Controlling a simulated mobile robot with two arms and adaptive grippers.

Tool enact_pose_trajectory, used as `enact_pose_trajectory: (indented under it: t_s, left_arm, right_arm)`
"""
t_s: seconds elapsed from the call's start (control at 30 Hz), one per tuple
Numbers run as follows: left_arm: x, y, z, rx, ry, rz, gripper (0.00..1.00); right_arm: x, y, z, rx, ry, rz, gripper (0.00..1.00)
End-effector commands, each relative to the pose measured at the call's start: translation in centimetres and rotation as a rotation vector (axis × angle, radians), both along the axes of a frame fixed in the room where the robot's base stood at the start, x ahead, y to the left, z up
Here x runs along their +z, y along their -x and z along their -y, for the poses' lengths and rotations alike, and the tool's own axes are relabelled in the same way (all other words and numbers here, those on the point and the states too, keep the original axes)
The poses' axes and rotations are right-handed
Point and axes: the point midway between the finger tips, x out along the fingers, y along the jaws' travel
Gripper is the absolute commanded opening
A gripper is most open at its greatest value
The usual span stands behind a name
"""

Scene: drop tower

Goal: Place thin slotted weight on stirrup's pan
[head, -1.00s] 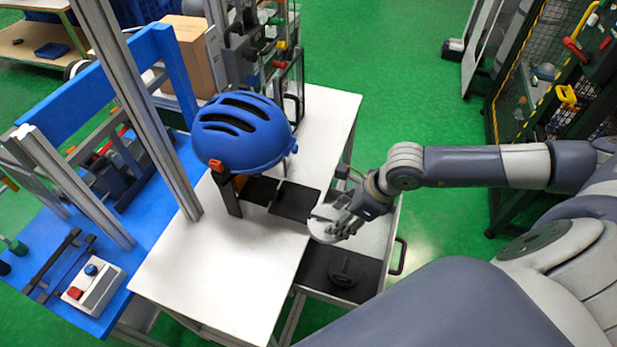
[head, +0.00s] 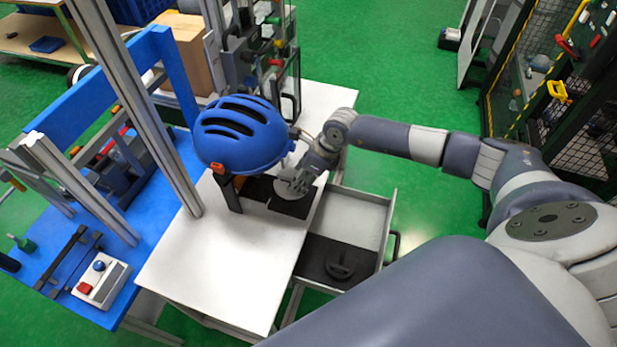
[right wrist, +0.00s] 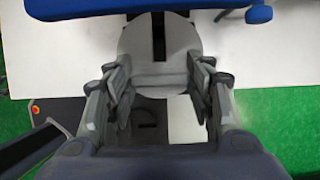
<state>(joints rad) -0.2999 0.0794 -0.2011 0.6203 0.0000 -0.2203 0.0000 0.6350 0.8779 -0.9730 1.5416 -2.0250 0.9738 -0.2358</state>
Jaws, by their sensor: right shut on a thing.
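My right gripper (head: 300,180) is shut on a thin grey slotted weight (right wrist: 134,58), a flat disc with a dark slot facing away from the gripper. In the right wrist view both fingers (right wrist: 160,88) flank the disc's near edge. In the head view the disc is over the dark mats on the white table, just right of the blue helmet; the fingers partly cover it. The helmet (head: 240,135) rests on a dark stand with an orange part. I cannot make out the stirrup or its pan; the helmet may hide them. My left gripper is not in view.
An open drawer (head: 385,225) under the table's right side holds a dark round weight (head: 340,263) on a black liner. The white table (head: 205,265) is clear at the front. A blue bench with a control box (head: 100,285) and metal posts stand left.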

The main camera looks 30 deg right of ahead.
Motion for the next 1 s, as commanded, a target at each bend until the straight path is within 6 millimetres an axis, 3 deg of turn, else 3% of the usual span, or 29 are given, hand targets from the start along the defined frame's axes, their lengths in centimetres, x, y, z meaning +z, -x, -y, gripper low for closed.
enact_pose_trajectory:
  t_s: [0.07,0.37,1.0]
  left_arm:
    - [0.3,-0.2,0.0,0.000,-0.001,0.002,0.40]
    - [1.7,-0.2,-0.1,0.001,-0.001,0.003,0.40]
    - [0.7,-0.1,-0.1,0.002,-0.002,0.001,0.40]
  right_arm:
    - [0.1,-0.3,-0.1,0.000,-0.003,0.005,0.00]
    - [-2.9,-0.3,-0.1,-0.002,-0.002,0.005,0.00]
    - [-4.2,-0.3,-0.1,-0.001,-0.003,0.006,0.00]
